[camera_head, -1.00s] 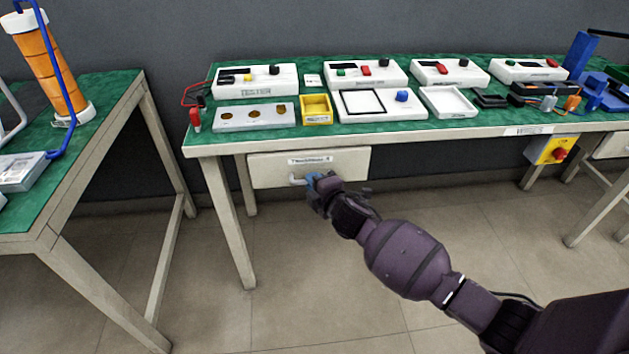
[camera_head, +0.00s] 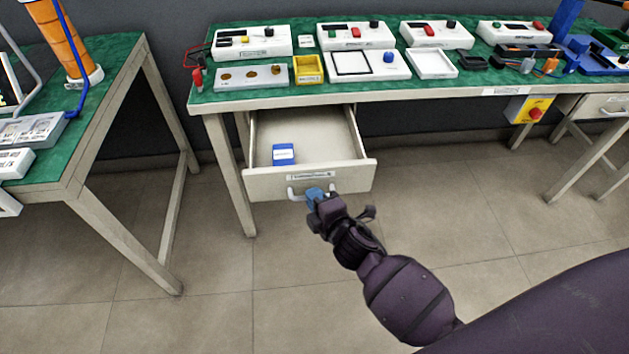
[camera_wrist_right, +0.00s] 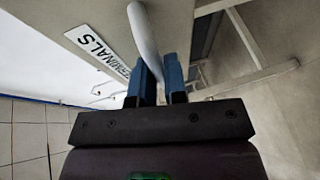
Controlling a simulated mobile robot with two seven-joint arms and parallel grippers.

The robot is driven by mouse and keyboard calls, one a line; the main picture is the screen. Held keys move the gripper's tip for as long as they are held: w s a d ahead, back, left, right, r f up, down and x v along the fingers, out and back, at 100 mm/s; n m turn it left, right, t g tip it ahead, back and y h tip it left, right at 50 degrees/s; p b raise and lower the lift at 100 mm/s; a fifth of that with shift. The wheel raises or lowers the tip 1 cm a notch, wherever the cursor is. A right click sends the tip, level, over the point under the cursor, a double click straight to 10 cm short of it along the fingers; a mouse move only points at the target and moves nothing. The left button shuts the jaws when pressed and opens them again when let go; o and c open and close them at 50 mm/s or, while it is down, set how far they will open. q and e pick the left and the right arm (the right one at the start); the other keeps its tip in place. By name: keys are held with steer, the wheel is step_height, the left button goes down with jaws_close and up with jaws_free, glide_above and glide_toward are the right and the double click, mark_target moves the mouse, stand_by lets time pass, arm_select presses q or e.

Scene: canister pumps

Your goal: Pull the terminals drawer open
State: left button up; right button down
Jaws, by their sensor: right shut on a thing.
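The terminals drawer (camera_head: 265,184) is pulled out from under the green-topped bench and shows its inside. A blue box with a white label (camera_head: 284,153) lies in it towards the left. The drawer's pale bar handle (camera_head: 294,194) is on the middle of its front. My right gripper (camera_head: 315,194) is at this handle. In the right wrist view, the blue fingers of my right gripper (camera_wrist_right: 160,84) are shut around the handle (camera_wrist_right: 143,38), beside the label reading TERMINALS (camera_wrist_right: 92,47). My left gripper is not in view.
The bench top (camera_head: 200,98) carries testers, trays and a yellow bin (camera_head: 309,69). A bench leg (camera_head: 230,175) stands just left of the drawer. Another table (camera_head: 75,163) is at the left. The floor in front of the drawer is clear.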

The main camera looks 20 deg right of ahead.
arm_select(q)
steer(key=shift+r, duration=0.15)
arm_select(e)
steer(key=shift+s+a, duration=0.2)
steer(key=shift+s, duration=0.55)
steer(key=c, duration=1.2)
jaws_free()
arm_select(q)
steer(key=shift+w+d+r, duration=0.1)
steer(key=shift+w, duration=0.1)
arm_select(e)
steer(key=shift+o, duration=0.2)
arm_select(q)
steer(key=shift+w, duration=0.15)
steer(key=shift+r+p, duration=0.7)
steer(key=shift+p, duration=0.2)
arm_select(e)
steer(key=v, duration=1)
steer(key=shift+s, duration=0.4)
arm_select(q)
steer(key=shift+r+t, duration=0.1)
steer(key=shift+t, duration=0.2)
